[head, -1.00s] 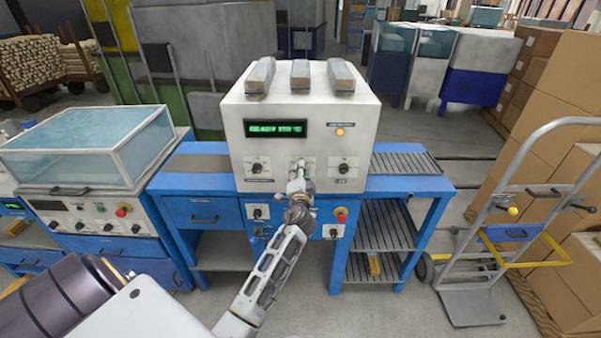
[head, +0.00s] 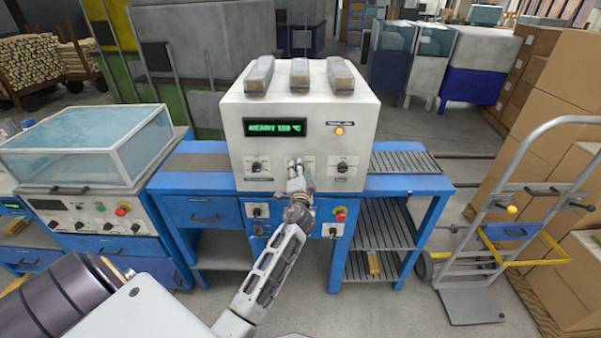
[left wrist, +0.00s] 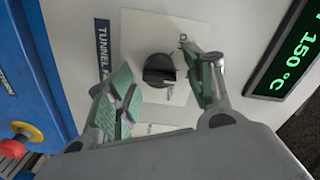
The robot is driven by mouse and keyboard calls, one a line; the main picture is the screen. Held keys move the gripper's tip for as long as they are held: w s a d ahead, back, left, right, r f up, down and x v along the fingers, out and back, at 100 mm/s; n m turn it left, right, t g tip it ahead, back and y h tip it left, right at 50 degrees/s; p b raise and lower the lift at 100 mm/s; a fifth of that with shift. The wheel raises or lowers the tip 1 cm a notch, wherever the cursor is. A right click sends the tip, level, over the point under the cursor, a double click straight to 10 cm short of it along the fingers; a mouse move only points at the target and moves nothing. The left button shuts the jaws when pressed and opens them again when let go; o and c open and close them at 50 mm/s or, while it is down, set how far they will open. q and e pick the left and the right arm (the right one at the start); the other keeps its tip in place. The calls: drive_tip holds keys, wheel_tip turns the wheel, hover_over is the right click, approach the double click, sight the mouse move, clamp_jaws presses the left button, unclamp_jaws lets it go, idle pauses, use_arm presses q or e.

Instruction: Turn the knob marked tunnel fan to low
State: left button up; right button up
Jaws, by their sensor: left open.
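The tunnel fan knob (left wrist: 158,70) is black and round with a raised bar, on a white plate. Beside it in the left wrist view is a dark label (left wrist: 103,52) reading TUNNEL F, the rest hidden by a finger. A small mark near the plate's edge is partly readable. My left gripper (left wrist: 162,92) is open, one finger on each side of the knob in the picture; contact cannot be told. In the head view my left gripper (head: 297,176) is at the middle of the white machine's front (head: 300,140) and hides this knob. My right gripper is out of view.
Other black knobs sit left (head: 257,168) and right (head: 342,168). A green display (head: 275,127) reads READY 150 °C. A red stop button (head: 340,214) is on the blue bench front below. A hand truck (head: 500,210) stands at the right.

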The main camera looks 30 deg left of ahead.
use_arm(q)
drive_tip(key=v, duration=1.2)
idle(0.6)
drive_tip(key=shift+f, duration=0.1)
idle(0.4)
drive_tip(key=d+f+m+g+h, duration=0.1)
drive_tip(key=d+f+g+h, duration=0.15)
drive_tip(key=f, duration=0.95)
drive_tip(key=d+f+g+h, duration=0.1)
drive_tip(key=d+f+h, duration=0.25)
drive_tip(key=f, duration=0.85)
drive_tip(key=s+d+f+g+h, duration=0.15)
drive_tip(key=s+f, duration=0.35)
drive_tip(key=f, duration=0.5)
drive_tip(key=s+d+f+g, duration=0.25)
drive_tip(key=s+f, duration=0.25)
drive_tip(key=f, duration=0.5)
drive_tip(key=s+d+f+n+g+h, duration=0.1)
drive_tip(key=s+f+n+g+h, duration=0.15)
drive_tip(key=s+f, duration=1.35)
drive_tip(key=s+a+f+n+g, duration=0.1)
drive_tip(key=s+a+f+g, duration=0.1)
drive_tip(key=s, duration=0.8)
drive_tip(key=s+a+f+n+g, duration=0.1)
drive_tip(key=s+f, duration=0.4)
drive_tip(key=s, duration=0.6)
drive_tip(key=shift+s+a+n+g+y, duration=0.35)
drive_tip(key=shift+a+g+y, duration=0.05)
drive_tip(key=shift+g, duration=0.3)
